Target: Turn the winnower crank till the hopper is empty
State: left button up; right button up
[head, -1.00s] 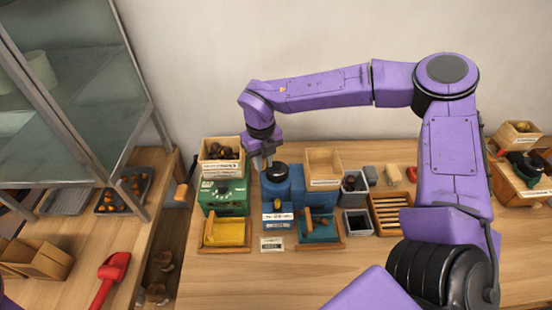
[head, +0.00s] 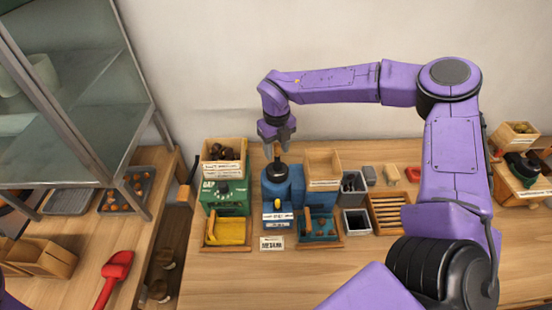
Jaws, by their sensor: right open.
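A blue machine (head: 287,188), apparently the winnower, stands on the middle table. A black round part with a short upright handle (head: 277,158), which looks like the crank, sits on its left top. An open wooden hopper (head: 323,165) sits on its right top; I see no chestnuts in it. A blue-floored tray (head: 335,238) in front holds several small brown pieces. My right gripper (head: 276,151) points down, open, right at the upright handle; I cannot tell whether it touches. My left gripper is not in view.
A green machine (head: 225,196) on the left carries a wooden box (head: 222,150) of chestnuts and has a yellow tray (head: 227,231) in front. Grey bins (head: 357,222) and a slatted wooden crate (head: 387,212) stand on the right.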

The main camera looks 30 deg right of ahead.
jog(key=shift+r, duration=3.75)
grip_shut()
jog(key=shift+s+f, duration=0.1)
